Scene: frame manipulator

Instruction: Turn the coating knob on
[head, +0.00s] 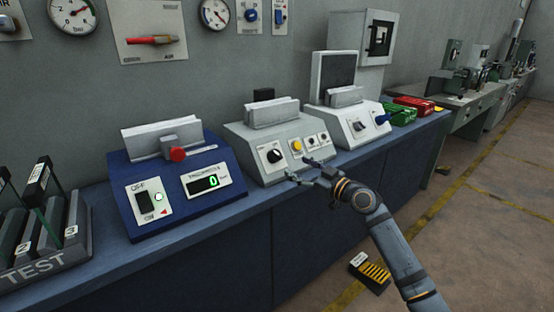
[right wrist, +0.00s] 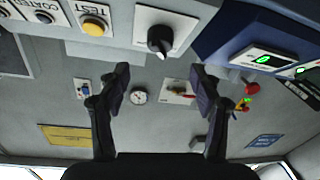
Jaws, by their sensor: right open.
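The middle grey machine (head: 255,137) has a black rotary knob (head: 274,156) on a white plate on its sloped front. The knob also shows at the top centre of the right wrist view (right wrist: 160,40). No label on its plate is readable. My right gripper (head: 299,169) is open and empty in front of this machine, apart from the knob. My left gripper is not in view.
A blue machine (head: 180,178) with a red button and a switch stands left on the blue bench (head: 225,215). Another grey machine (head: 345,120) and green and red items stand right. A test rack (head: 75,250) is at far left. Gauges hang on the wall.

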